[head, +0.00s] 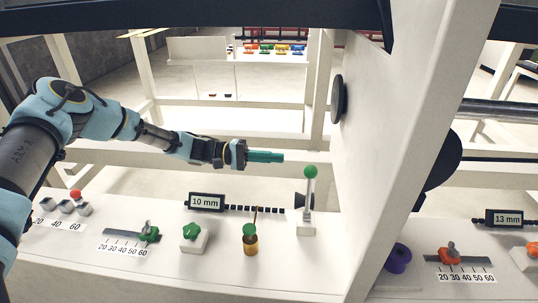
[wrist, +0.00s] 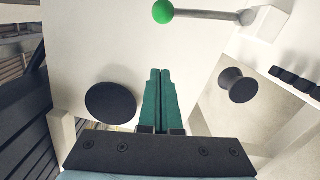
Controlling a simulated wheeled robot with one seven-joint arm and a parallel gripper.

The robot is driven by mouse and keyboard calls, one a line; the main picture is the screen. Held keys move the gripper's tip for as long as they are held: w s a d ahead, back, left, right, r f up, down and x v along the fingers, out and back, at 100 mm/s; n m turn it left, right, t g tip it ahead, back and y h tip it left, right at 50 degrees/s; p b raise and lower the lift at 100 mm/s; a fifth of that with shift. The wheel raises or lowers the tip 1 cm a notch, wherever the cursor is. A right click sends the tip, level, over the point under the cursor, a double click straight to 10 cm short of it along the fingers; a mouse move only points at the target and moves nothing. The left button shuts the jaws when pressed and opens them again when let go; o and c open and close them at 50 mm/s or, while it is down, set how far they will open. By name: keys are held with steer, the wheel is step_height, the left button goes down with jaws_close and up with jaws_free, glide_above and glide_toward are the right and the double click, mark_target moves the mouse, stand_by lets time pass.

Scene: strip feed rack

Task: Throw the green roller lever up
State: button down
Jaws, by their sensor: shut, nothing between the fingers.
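The green roller lever has a green ball knob (head: 310,172) on a pale metal rod (head: 308,195), rising from a small white block (head: 306,228) on the sloping panel. In the head view the rod points up, leaning very slightly right. The knob also shows in the wrist view (wrist: 163,11), at the top, with its rod running right to the block (wrist: 269,22). My gripper (head: 282,157) has teal fingers, closed together and empty, pointing right. It is left of the knob and a little higher in the head view, apart from it. The fingertips show in the wrist view (wrist: 160,71).
A white upright wall (head: 390,130) stands right of the lever, with a black disc (head: 338,98) on it. A black spool-shaped roller (wrist: 238,85) is near the lever.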

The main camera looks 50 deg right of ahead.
steer(key=s+p, duration=0.4)
steer(key=s, duration=0.4)
steer(key=shift+d+r, duration=0.3)
steer(key=shift+r, duration=0.1)
